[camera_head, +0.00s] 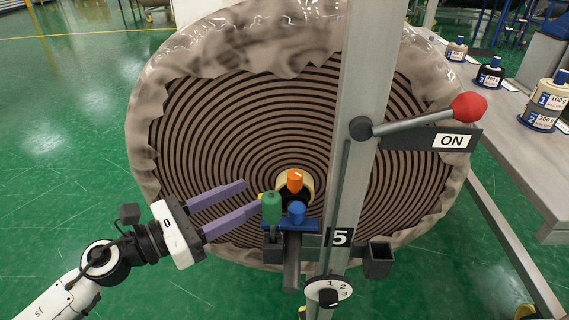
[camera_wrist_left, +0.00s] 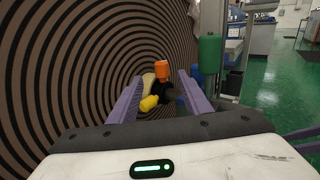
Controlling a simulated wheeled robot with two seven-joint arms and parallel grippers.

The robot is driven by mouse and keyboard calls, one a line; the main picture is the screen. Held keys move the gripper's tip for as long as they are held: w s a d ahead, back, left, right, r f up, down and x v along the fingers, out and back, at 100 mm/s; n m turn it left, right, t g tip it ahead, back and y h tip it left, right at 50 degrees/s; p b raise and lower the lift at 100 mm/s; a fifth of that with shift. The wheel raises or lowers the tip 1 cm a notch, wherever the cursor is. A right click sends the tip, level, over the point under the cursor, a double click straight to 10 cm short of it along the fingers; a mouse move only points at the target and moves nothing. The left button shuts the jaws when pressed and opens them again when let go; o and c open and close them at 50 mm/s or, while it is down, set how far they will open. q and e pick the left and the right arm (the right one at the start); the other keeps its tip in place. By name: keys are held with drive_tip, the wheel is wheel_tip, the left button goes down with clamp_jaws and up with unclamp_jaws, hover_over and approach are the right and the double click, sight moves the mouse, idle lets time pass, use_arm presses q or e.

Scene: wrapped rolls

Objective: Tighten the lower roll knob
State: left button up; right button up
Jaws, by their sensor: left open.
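A large roll (camera_head: 250,125) with a striped spiral face and crinkled wrap stands behind a grey post (camera_head: 365,75). At its core are an orange knob (camera_head: 295,181) with a white mark and a small yellow part (camera_wrist_left: 149,103). A green cylinder (camera_head: 271,207) and a blue knob (camera_head: 297,212) sit just below, on a blue bracket. Which one is the lower roll knob I cannot tell. My left gripper (camera_head: 253,197) is open and empty, its purple fingers pointing at the core from the left. In the left wrist view the orange knob and yellow part show between the fingers.
A lever (camera_head: 415,122) with a red ball, beside an ON sign, juts from the post. A numbered dial (camera_head: 328,291) and a dark square cup (camera_head: 379,260) sit low. A bench (camera_head: 500,120) with labelled weights stands right. Purple bars (camera_wrist_left: 303,140) show at the wrist view's right edge.

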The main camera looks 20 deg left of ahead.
sight(288, 178)
use_arm(q)
drive_tip(key=shift+m, duration=0.3)
drive_tip(key=p+x, duration=0.2)
drive_tip(key=x, duration=0.7)
drive_tip(key=shift+w+d+p, duration=0.1)
drive_tip(key=shift+d+p, duration=0.05)
drive_tip(key=shift+p, duration=0.25)
drive_tip(key=shift+w+d+f, duration=0.15)
drive_tip(key=shift+w+d, duration=0.2)
drive_tip(key=shift+w, duration=0.05)
